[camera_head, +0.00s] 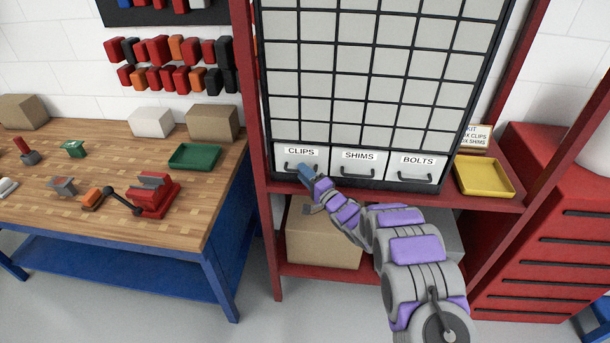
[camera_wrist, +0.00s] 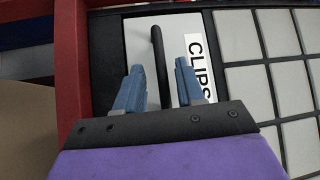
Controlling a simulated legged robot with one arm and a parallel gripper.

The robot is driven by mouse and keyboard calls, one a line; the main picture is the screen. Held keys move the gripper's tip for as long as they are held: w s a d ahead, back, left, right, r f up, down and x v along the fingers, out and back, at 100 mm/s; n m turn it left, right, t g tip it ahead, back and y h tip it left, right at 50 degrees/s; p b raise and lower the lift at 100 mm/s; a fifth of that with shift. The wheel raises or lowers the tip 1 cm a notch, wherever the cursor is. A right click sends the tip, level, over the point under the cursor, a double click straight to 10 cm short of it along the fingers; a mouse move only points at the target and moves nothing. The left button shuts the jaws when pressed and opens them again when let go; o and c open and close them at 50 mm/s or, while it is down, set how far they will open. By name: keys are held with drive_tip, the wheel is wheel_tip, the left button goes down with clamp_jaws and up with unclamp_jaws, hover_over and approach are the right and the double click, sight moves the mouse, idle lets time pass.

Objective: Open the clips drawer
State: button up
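The clips drawer (camera_head: 296,154) is the leftmost of three white labelled drawers at the bottom of the cabinet, and it looks closed. In the wrist view its white front (camera_wrist: 138,40) shows with the CLIPS label turned sideways. Its dark bar handle (camera_wrist: 161,65) runs between the two blue fingertips of my gripper (camera_wrist: 160,82). The gripper is open, with a gap visible on both sides of the handle. In the head view my gripper (camera_head: 306,172) is at the drawer's lower front and partly hides the handle. Contact with the handle cannot be told.
The shims drawer (camera_head: 358,163) and bolts drawer (camera_head: 415,168) are to the right. A yellow tray (camera_head: 485,177) sits on the red shelf. A cardboard box (camera_head: 322,238) stands below. A wooden workbench (camera_head: 190,217) with tools and a green tray (camera_head: 194,156) is at left.

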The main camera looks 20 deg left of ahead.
drive_tip(key=shift+c, duration=0.4)
drive_tip(key=c, duration=0.5)
clamp_jaws()
drive_tip(key=shift+s+f, duration=0.1)
